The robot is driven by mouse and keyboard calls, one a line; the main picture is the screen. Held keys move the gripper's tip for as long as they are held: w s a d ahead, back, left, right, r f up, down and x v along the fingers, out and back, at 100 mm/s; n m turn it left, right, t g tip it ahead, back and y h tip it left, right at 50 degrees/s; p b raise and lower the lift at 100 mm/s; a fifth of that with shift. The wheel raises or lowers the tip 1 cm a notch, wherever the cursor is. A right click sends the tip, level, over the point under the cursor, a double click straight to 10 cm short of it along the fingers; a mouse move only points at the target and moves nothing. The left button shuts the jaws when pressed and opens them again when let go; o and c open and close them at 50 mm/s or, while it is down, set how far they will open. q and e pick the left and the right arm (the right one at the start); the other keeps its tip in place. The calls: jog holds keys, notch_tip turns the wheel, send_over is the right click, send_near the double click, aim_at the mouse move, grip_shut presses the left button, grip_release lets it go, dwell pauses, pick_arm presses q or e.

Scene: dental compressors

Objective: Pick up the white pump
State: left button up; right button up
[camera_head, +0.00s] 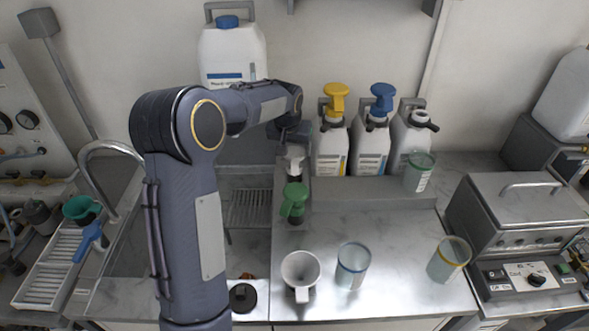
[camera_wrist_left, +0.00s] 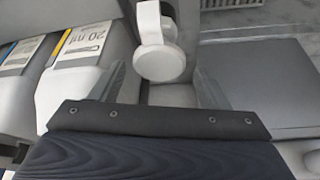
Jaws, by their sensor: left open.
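The white pump (camera_head: 295,158) stands on the back part of the steel counter, just left of the row of white canisters, with a dark collar below its head. In the left wrist view the white pump head (camera_wrist_left: 160,52) shows at the top, centred between the fingers and a little beyond them. My left gripper (camera_wrist_left: 160,85) is open and empty, one finger on each side of the view. In the head view my left gripper (camera_head: 292,137) is just behind and above the white pump, partly hidden by my arm. My right gripper is out of view.
A green pump (camera_head: 294,201) stands in front of the white one. White canisters with a yellow pump (camera_head: 336,97) and a blue pump (camera_head: 383,97) stand close on the right. A white mug (camera_head: 300,272) and clear cups (camera_head: 352,265) are at the front. The counter's middle is clear.

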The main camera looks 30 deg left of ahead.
aim_at(294, 153)
pick_arm(q)
jog(key=x, duration=0.4)
jog(key=shift+f+p, duration=0.1)
jog(key=shift+p, duration=0.3)
jog(key=c, duration=1)
jog(key=shift+c, duration=0.2)
